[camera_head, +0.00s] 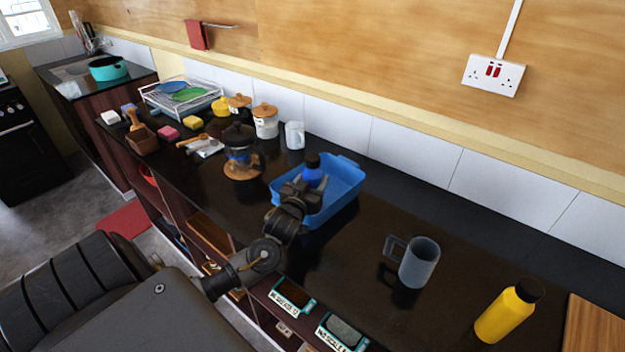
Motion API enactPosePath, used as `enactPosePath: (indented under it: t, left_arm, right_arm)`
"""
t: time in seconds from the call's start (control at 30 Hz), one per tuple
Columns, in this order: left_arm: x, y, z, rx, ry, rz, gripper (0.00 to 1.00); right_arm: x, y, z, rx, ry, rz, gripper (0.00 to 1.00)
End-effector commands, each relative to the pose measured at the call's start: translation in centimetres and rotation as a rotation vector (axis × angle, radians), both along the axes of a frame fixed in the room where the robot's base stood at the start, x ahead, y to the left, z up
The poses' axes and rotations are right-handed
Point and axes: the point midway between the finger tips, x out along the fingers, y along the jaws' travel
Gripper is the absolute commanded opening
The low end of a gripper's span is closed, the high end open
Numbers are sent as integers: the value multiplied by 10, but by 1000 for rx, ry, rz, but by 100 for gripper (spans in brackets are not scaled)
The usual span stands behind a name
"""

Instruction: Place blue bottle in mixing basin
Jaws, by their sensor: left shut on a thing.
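The blue mixing basin (345,186) sits on the dark counter in the middle of the view. The blue bottle (312,176), with a dark cap, stands roughly upright over or inside the left part of the basin. My left gripper (303,189) is shut on the bottle, and its dark fingers hide the bottle's lower part. I cannot tell whether the bottle's base touches the basin floor. My right gripper is not in view.
A grey mug (420,263) and a yellow bottle (506,312) stand to the right of the basin. A French press (240,152) stands to its left, with a white mug (295,135) and jars (266,122) behind. The counter between basin and grey mug is clear.

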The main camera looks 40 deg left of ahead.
Motion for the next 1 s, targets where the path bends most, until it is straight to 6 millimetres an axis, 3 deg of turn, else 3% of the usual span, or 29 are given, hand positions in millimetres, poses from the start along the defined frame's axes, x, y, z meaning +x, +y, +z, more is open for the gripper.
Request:
enactPosePath:
  t: [0.47, 0.5, 0.63, 1.0]
  left_arm:
    - [0, 0, -10, -1, -4, 1, 18]
    - [0, 0, -10, 0, -2, 1, 58]
    - [0, 0, -10, 0, -2, 1, 74]
    - [-4, -1, -9, 0, -2, 0, 74]
  right_arm:
    - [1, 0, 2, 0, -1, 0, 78]
    - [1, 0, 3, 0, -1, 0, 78]
    - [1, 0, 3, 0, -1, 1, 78]
    - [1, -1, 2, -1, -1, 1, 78]
